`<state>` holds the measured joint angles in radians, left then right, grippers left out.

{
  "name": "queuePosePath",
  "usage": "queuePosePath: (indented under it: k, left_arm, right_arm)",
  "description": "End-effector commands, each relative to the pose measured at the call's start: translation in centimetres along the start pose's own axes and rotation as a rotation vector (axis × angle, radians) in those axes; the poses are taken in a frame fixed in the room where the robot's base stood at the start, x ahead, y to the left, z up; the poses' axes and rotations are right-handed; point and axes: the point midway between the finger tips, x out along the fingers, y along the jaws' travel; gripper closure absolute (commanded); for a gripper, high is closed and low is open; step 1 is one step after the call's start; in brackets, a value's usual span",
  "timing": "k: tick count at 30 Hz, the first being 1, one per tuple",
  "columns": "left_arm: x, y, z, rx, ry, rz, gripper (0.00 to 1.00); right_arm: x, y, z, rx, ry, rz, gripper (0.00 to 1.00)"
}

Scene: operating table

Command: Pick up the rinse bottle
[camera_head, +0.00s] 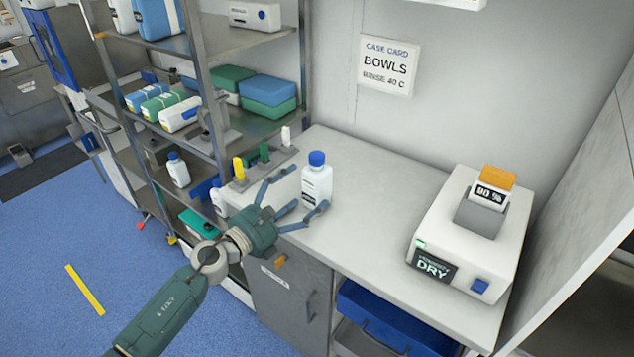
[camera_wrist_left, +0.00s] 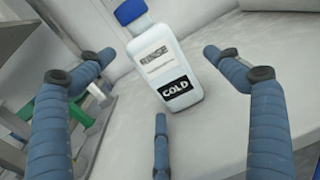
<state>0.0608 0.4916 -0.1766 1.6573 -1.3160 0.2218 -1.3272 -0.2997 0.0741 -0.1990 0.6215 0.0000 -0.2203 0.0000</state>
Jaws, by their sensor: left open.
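The rinse bottle (camera_head: 317,181) is white with a blue cap and stands upright on the light grey counter (camera_head: 385,190). In the left wrist view the rinse bottle (camera_wrist_left: 164,70) shows a label reading "RINSE" and a black band reading "COLD". My left gripper (camera_head: 292,195) reaches in from the lower left with its fingers spread open, just in front and to the left of the bottle. In the left wrist view the open fingers of my left gripper (camera_wrist_left: 165,115) lie on both sides of the bottle and below it, with no finger seen closed on it. My right gripper is not in view.
A white dryer unit (camera_head: 465,240) marked "DRY" stands at the counter's right. A grey rack with coloured pegs (camera_head: 262,160) is left of the bottle. A metal shelf (camera_head: 205,90) holds packs and bottles. A blue bin (camera_head: 385,320) sits below. The middle counter is clear.

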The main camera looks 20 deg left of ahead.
Motion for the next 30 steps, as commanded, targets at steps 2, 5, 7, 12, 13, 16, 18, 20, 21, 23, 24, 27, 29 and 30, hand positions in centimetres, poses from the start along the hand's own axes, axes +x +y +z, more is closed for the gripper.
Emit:
queuePosePath:
  k: [2,5,7,12,13,16,18,20,21,23,24,27,29,30]
  left_arm:
    - [0.6,0.1,0.1,-0.001,-0.001,0.000,0.09]
    - [1.9,0.2,0.4,-0.004,-0.003,0.001,0.09]
    - [3.0,0.4,0.5,-0.005,-0.003,0.001,0.09]
    - [5.0,0.5,0.2,-0.004,-0.002,0.001,0.09]
    - [5.2,0.5,0.2,-0.004,-0.001,0.001,0.09]
    - [5.4,0.5,0.1,-0.003,0.000,0.000,0.09]
    - [5.4,0.5,0.0,-0.002,0.000,0.000,0.09]
    - [5.3,0.5,0.0,-0.002,0.000,0.000,0.09]
    - [5.3,0.5,0.1,-0.002,0.000,0.000,0.11]
    - [5.3,0.5,0.1,-0.002,0.000,0.000,0.23]
    - [5.3,0.5,0.1,-0.002,0.000,0.000,0.31]
    - [5.3,0.5,0.1,-0.002,0.000,0.000,0.51]
    - [5.3,0.5,0.1,-0.002,0.000,0.001,0.63]
    - [5.3,0.5,0.1,-0.002,0.000,0.001,0.71]
  right_arm:
    - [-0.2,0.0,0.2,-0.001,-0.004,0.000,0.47]
    - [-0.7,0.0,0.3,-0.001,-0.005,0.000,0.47]
    - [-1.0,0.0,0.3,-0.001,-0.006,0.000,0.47]
    - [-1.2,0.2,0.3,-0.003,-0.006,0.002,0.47]
    - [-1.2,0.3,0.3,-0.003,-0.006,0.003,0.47]
    - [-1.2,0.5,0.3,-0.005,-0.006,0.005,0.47]
    - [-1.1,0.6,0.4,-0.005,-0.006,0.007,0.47]
    - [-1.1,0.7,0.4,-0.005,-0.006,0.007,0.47]
    - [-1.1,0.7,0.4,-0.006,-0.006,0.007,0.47]
    - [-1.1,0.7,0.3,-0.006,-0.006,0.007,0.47]
    - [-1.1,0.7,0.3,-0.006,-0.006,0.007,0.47]
    - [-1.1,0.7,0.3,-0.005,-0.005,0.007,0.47]
    - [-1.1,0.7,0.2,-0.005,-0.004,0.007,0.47]
    - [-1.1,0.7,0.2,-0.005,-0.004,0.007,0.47]
